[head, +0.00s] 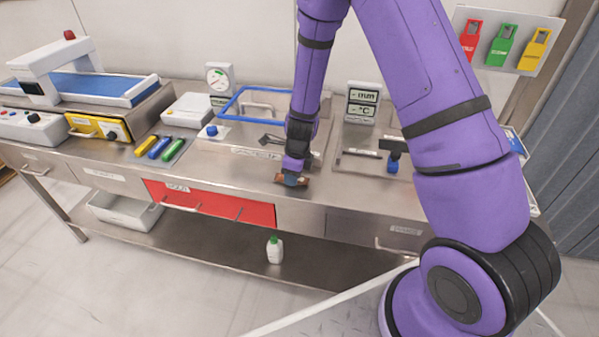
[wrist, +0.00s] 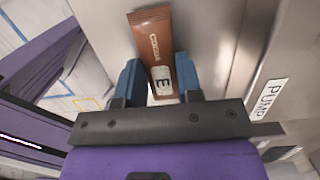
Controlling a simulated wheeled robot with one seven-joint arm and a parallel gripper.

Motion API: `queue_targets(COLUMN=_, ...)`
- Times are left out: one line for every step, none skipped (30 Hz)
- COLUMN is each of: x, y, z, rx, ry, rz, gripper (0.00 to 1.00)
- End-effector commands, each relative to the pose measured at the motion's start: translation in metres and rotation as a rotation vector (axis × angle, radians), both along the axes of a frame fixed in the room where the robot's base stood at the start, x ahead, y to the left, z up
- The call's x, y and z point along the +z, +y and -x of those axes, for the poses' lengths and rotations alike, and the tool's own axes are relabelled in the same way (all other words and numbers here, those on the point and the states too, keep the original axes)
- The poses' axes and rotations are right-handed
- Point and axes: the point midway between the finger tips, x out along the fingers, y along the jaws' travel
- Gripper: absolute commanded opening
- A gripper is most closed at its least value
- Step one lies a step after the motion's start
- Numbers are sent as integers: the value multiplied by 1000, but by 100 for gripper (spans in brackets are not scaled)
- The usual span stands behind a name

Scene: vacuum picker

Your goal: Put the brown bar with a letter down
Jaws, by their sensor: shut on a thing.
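The brown bar (wrist: 152,40) is a flat wrapped packet with a crimped end and a white label with the letter E. My gripper (wrist: 160,80) is shut on its near part, with a blue finger on each side in the wrist view. In the head view my gripper (head: 291,180) points down at the front edge of the steel bench, with the brown bar (head: 305,181) showing at its tip. I cannot tell whether the bar touches the bench top.
The steel bench top (head: 240,172) is clear left of my gripper. A blue-rimmed tray (head: 232,103) stands behind. A red drawer (head: 215,203) is below. Yellow, blue and green sticks (head: 159,147) lie left. A white bottle (head: 274,250) stands on the lower shelf.

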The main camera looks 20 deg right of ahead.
Motion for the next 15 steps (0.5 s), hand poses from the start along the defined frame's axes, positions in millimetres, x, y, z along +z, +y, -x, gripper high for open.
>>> queue_targets(x=1, y=0, z=0, rx=1, ry=-2, rz=0, gripper=6)
queue_targets(x=1, y=0, z=0, rx=0, ry=-1, rz=0, gripper=6)
queue_targets(x=1, y=0, z=0, rx=0, ry=-1, rz=0, gripper=6)
queue_targets(x=1, y=0, z=0, rx=0, ry=-1, rz=0, gripper=6)
queue_targets(x=0, y=0, z=0, rx=0, ry=0, rz=0, gripper=6)
queue_targets(x=0, y=0, z=0, rx=0, ry=0, rz=0, gripper=6)
queue_targets(x=-1, y=-1, z=0, rx=0, ry=0, rz=0, gripper=6)
queue_targets(x=-2, y=-1, z=0, rx=0, ry=0, rz=0, gripper=6)
queue_targets(x=-3, y=-1, z=0, rx=1, ry=0, rz=0, gripper=35)
queue_targets(x=-2, y=-1, z=0, rx=1, ry=0, rz=0, gripper=42)
queue_targets(x=-2, y=-1, z=0, rx=1, ry=0, rz=0, gripper=49)
queue_targets(x=-2, y=-1, z=0, rx=1, ry=0, rz=0, gripper=58)
queue_targets(x=-2, y=-1, z=0, rx=1, ry=0, rz=0, gripper=58)
queue_targets(x=-2, y=-1, z=0, rx=1, ry=0, rz=0, gripper=58)
queue_targets(x=-2, y=-1, z=0, rx=1, ry=0, rz=0, gripper=58)
